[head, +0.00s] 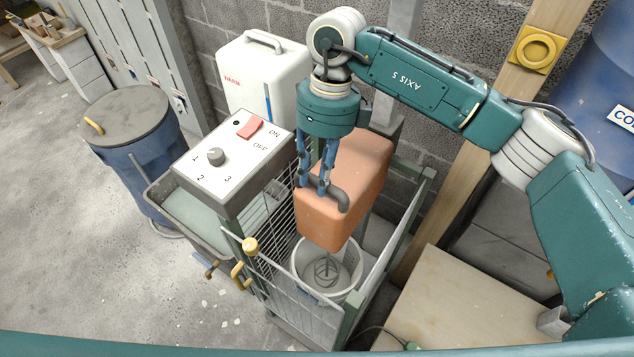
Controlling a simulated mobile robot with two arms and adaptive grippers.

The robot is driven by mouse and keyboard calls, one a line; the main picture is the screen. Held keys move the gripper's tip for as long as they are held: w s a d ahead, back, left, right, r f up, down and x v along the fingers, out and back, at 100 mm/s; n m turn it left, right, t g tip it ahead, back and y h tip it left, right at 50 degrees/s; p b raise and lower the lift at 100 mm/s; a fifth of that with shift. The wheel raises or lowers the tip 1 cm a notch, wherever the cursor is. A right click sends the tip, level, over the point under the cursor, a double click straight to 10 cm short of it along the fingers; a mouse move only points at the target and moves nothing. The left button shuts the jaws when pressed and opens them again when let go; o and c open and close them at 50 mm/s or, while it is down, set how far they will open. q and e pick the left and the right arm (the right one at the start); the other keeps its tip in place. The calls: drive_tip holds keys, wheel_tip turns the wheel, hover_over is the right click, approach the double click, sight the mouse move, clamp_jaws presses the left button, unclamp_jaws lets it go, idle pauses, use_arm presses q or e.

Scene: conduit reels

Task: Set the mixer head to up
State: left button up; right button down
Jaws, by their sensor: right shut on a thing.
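The mixer head (362,180) is an orange-brown block with a dark handle on its top left side and a wire whisk (328,270) below it. The whisk hangs down into a pale bucket (348,262) inside a wire-sided cage (300,300). My right gripper (325,190) comes down from above with its blue fingers shut on the handle (341,199) of the mixer head. The fingers partly hide the handle. My left gripper is out of view.
A blue lidded barrel (135,150) and a white canister (262,75) stand behind and left. A wooden board (465,300) lies to the right of the cage.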

wheel_tip(320, 180, up, 22)
drive_tip(key=p, duration=0.5)
drive_tip(key=shift+w+f, duration=0.15)
drive_tip(key=shift+f, duration=0.05)
drive_tip(key=c, duration=1.4)
unclamp_jaws()
drive_tip(key=shift+f, duration=0.1)
wheel_tip(320, 180, up, 12)
drive_tip(key=w+d, duration=0.1)
drive_tip(key=shift+w+d, duration=0.2)
drive_tip(key=shift+w, duration=0.1)
